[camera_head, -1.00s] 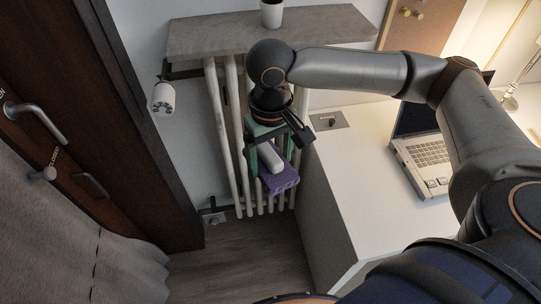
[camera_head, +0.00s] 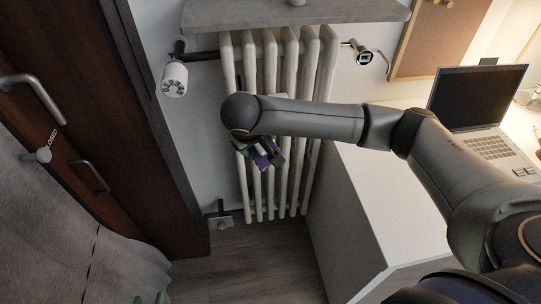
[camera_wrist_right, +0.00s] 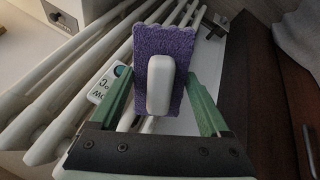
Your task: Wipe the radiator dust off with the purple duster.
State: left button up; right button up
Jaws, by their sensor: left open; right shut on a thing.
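The white ribbed radiator (camera_head: 294,75) stands against the wall below the stone shelf; its ribs also show in the right wrist view (camera_wrist_right: 85,55). My right gripper (camera_head: 268,158) is at the front of the radiator, toward its left side. It is shut on the purple duster (camera_head: 262,162), whose purple pad (camera_wrist_right: 158,45) and white handle show between the green fingers in the right wrist view. I cannot tell whether the pad touches the ribs. Dust cannot be made out. Only the green tips of my left gripper (camera_head: 150,299) show at the bottom edge, apart and empty.
A thermostat knob (camera_head: 174,80) juts out at the radiator's upper left. The stone shelf (camera_head: 300,14) overhangs the top. A white desk (camera_head: 350,190) with a laptop (camera_head: 478,100) stands close on the right, a dark door (camera_head: 100,110) on the left. The floor below is clear.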

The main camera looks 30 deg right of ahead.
pick_arm(q)
jog(key=w+d+f+m+t+h+b, duration=0.1)
jog(key=w+f+t+b, duration=0.3)
jog(key=b, duration=1.1)
pick_arm(e)
jog(key=w+a+f+n+t+h, duration=0.1)
jog(key=w+a+f+n+t, duration=0.15)
jog(key=f+t, duration=0.4)
jog(key=w+a+f+n+t, duration=0.1)
jog(key=w+f+t, duration=0.3)
jog(key=f+t, duration=0.25)
pick_arm(q)
notch_tip(320, 180, up, 8)
jog(key=w+m+t+h+b, duration=0.1)
jog(key=t, duration=0.2)
jog(key=shift+w+d+m+h, duration=0.25)
jog(key=shift+d+m+h, duration=0.05)
jog(key=shift+d+h, duration=0.1)
pick_arm(e)
jog(key=shift+g, duration=0.3)
jog(key=shift+d+x, duration=0.15)
jog(key=shift+x, duration=1.25)
jog(key=shift+d+x, duration=0.2)
jog(key=shift+x, duration=1.25)
pick_arm(q)
jog(key=shift+r, duration=0.15)
pick_arm(e)
jog(key=shift+s, duration=0.1)
